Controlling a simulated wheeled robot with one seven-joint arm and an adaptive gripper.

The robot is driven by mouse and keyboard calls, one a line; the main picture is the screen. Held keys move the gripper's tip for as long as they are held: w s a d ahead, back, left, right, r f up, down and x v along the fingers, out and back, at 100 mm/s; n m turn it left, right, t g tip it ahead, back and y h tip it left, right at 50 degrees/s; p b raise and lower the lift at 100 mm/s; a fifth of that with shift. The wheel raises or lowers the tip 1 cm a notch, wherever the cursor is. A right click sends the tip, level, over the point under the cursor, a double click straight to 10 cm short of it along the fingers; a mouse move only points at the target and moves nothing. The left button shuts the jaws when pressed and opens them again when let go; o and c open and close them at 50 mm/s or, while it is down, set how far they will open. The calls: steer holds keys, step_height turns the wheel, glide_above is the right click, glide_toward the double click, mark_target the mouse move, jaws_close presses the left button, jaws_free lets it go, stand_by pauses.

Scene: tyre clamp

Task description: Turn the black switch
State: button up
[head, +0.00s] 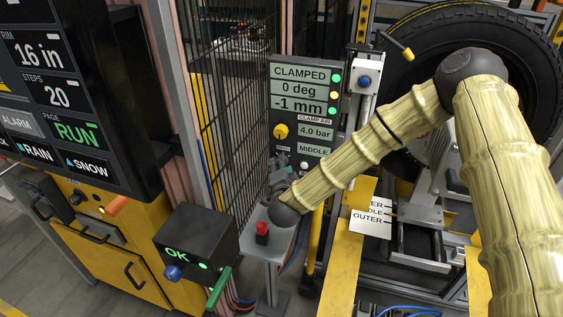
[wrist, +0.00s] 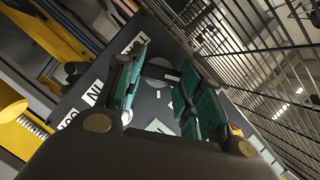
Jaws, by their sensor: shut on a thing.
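The dark control panel (head: 317,75) stands in the middle of the head view, with a screen reading CLAMPED, 0 deg, -1 mm and a small display reading MIDDLE. My gripper (head: 279,178) is at the panel's lower left and covers what lies there. In the wrist view my gripper's (wrist: 162,80) two teal fingers stand on either side of the black switch (wrist: 164,87), in front of a round grey plate on the panel. The gripper is shut on the switch. The switch is dark against the dark panel, so its exact angle is hard to tell.
A yellow knob (head: 281,131) sits on the panel just above my gripper. A small stand with a red button (head: 262,229) is below it, and an OK box (head: 196,243) is at lower left. A wire mesh fence (head: 228,110) rises left of the panel. A tyre (head: 470,30) is at right.

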steer(key=n+g+p, duration=0.1)
steer(key=n+p, duration=0.1)
steer(key=shift+a+r+n+h, duration=0.1)
steer(key=shift+n+h, duration=0.2)
steer(key=shift+h, duration=0.1)
stand_by(0.3)
steer(key=o, duration=1)
steer(key=shift+s, duration=0.1)
steer(key=v, duration=1.1)
steer(key=shift+s+r, duration=0.2)
steer(key=shift+s, duration=0.15)
